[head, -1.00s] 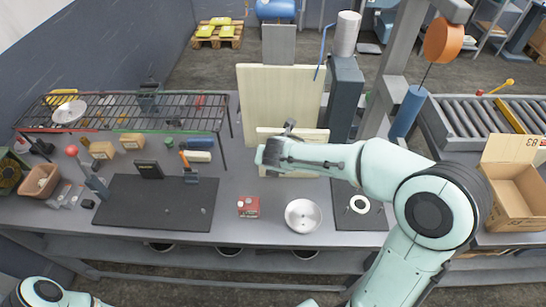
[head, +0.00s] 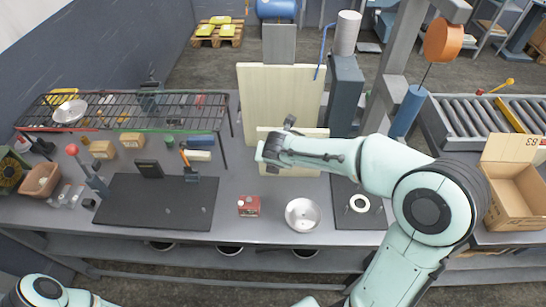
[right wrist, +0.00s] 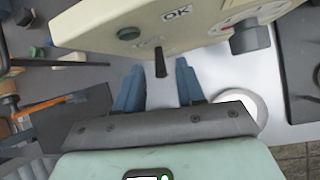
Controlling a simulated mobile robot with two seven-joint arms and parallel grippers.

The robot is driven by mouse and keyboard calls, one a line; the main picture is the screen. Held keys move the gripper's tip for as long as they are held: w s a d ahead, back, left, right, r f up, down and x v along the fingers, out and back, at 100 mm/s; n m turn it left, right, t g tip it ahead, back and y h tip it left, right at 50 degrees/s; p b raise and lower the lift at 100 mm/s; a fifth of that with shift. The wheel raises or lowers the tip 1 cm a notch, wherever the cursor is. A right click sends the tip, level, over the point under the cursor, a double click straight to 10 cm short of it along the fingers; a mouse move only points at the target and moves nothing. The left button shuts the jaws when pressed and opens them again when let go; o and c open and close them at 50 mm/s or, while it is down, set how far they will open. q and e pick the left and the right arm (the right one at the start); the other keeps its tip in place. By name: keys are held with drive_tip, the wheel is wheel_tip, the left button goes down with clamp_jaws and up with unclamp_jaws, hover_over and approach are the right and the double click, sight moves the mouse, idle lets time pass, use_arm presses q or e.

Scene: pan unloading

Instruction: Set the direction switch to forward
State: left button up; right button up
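The cream machine (head: 280,95) stands at the back middle of the table, with a lower cream front part (head: 300,168). In the right wrist view its panel (right wrist: 205,30) carries an OK label, a green button (right wrist: 129,33), a dark dial knob (right wrist: 250,38) and a short black lever switch (right wrist: 160,64). My right gripper (right wrist: 158,88) is open, with its two blue fingers on either side of the lever's line. I cannot tell whether they touch it. In the head view this gripper (head: 268,152) is at the machine's front. My left gripper is out of view.
A dark mat (head: 155,203) and a wire rack (head: 125,108) are to the left. An open cardboard box (head: 515,195) is at the right.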

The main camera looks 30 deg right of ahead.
drive_tip(key=v, duration=1.3)
drive_tip(key=shift+r, duration=0.25)
